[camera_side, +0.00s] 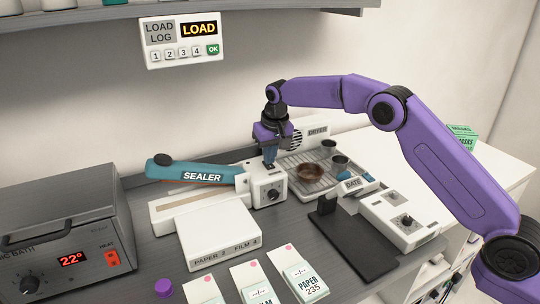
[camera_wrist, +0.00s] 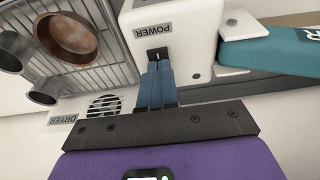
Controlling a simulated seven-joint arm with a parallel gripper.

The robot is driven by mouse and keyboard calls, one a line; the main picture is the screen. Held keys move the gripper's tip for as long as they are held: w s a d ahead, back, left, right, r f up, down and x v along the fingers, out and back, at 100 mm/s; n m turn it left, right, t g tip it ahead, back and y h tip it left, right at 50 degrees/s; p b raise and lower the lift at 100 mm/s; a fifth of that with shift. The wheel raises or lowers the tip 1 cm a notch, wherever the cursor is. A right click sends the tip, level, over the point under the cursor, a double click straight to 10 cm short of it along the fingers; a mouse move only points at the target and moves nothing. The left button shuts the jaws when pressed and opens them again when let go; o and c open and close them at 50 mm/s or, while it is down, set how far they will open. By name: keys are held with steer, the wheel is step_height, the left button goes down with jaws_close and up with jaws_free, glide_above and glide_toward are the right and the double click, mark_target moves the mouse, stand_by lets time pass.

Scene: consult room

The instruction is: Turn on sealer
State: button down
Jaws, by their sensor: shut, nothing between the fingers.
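The sealer has a teal arm labelled SEALER (camera_side: 200,174), raised at a slant, and a white box (camera_side: 268,188) with a dial on its front. In the wrist view the white box (camera_wrist: 190,40) carries a POWER label and a small black switch (camera_wrist: 157,54) beside it. My gripper (camera_side: 269,163) points down over the top of the white box. In the wrist view its blue fingertips (camera_wrist: 157,68) are together and empty, right at the switch. I cannot tell whether they touch it, and the switch position is partly hidden.
A wire rack (camera_side: 306,171) with a brown bowl (camera_side: 311,172) and metal cups lies right of the sealer, near the dryer (camera_side: 318,131). A white paper box (camera_side: 218,238) lies in front. A bath unit (camera_side: 66,240) showing 22° stands left. A load panel (camera_side: 182,39) hangs above.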

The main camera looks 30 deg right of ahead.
steer(key=v, duration=0.4)
steer(key=shift+w+r, duration=0.2)
steer(key=shift+w, duration=0.05)
steer(key=s+r, duration=0.4)
steer(key=r, duration=0.4)
steer(key=shift+s+r, duration=0.3)
steer(key=shift+s, duration=0.05)
